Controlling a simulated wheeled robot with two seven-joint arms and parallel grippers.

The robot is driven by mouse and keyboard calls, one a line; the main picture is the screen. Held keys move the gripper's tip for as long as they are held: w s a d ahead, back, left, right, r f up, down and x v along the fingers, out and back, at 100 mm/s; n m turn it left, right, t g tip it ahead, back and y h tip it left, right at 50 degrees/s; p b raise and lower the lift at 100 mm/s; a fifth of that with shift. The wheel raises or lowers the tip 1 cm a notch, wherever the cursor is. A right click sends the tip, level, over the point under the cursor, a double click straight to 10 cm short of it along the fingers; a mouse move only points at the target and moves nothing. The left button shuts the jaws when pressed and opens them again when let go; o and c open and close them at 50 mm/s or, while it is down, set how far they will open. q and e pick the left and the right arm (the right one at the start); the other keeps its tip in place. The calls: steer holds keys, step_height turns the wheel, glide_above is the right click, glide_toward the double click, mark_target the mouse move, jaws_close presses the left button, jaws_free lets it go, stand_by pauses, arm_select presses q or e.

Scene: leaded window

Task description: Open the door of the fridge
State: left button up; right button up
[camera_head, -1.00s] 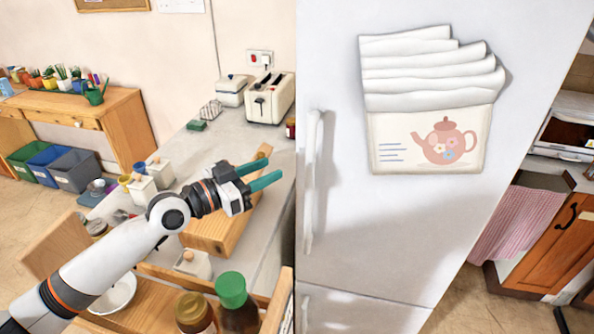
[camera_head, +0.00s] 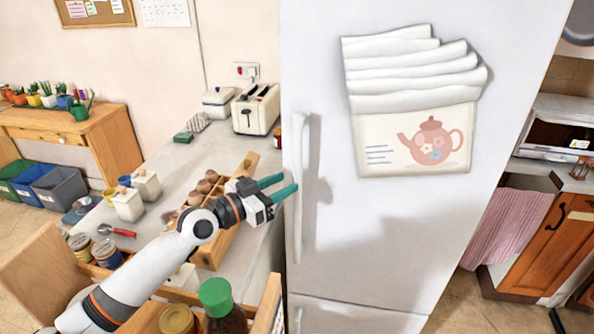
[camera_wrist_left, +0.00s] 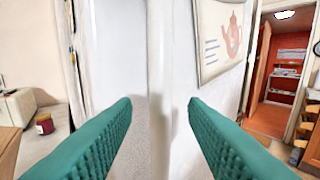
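The white fridge (camera_head: 400,230) stands upright in the middle of the head view, its door closed. Its long vertical white handle (camera_head: 297,190) runs along the door's left edge. In the left wrist view the handle (camera_wrist_left: 160,90) stands upright between the two green fingers. My left gripper (camera_head: 278,187) is open, its fingertips just left of the handle in the head view. In the left wrist view the fingers (camera_wrist_left: 160,112) are spread wide, with a gap on each side of the handle. My right gripper is not in view.
A paper holder with a teapot picture (camera_head: 415,140) hangs on the fridge door. The counter at left holds a toaster (camera_head: 256,110), a wooden egg rack (camera_head: 215,240) and jars. A green-capped bottle (camera_head: 222,305) stands below my left arm. An orange cupboard (camera_head: 535,240) is at right.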

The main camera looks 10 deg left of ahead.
mark_target(294, 179)
arm_select(q)
steer(key=x, duration=0.5)
steer(key=shift+s+p, duration=0.1)
steer(key=shift+p, duration=0.3)
jaws_close()
